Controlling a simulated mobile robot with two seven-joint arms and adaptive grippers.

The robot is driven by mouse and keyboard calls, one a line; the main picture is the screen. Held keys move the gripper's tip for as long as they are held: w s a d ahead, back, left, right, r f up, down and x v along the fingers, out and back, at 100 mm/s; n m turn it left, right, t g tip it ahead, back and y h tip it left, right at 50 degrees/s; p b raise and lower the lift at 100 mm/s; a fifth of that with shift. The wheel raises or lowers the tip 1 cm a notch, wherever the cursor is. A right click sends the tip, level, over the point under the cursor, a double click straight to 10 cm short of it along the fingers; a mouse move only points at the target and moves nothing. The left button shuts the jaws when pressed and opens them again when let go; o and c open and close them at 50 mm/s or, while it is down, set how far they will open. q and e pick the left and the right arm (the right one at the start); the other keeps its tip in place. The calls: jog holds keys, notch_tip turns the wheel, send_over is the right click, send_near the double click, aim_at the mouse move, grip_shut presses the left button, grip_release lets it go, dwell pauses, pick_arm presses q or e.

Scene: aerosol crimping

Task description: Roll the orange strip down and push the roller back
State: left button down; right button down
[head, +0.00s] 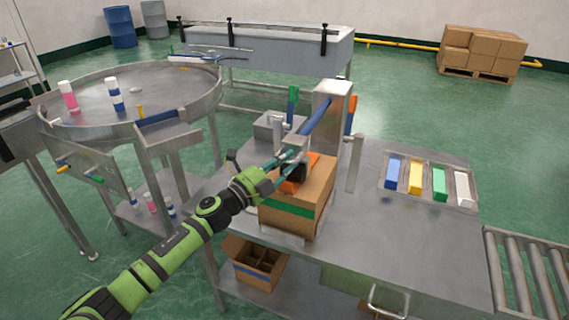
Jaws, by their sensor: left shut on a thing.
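A cardboard box (318,205) stands on the steel table. It has a green band across its front, and an orange strip (289,187) shows on its top and upper edge. My left gripper (291,164) is over the box top, shut on a small dark thing by the strip that looks like the roller. The gripper hides part of both, so I cannot tell whether the roller touches the strip. My right gripper is not in view.
A steel post (331,108) with a blue bar stands behind the box. A tray (431,205) of blue, yellow, green and white blocks lies to the right. A round steel table (165,90) stands at left. The table between box and tray is clear.

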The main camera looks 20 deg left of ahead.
pick_arm(q)
jog(key=shift+w+a+r, duration=0.1)
jog(key=shift+w+r, duration=0.05)
jog(key=shift+r, duration=0.25)
jog(key=c, duration=1.1)
grip_release()
jog(key=shift+a, duration=0.1)
jog(key=shift+s+f, duration=0.15)
jog(key=shift+s, duration=0.05)
jog(key=shift+s, duration=0.1)
jog(key=v, duration=1.1)
jog(key=shift+s+a+f, duration=0.1)
jog(key=shift+s+f, duration=0.05)
jog(key=shift+s, duration=0.2)
jog(key=shift+f, duration=0.1)
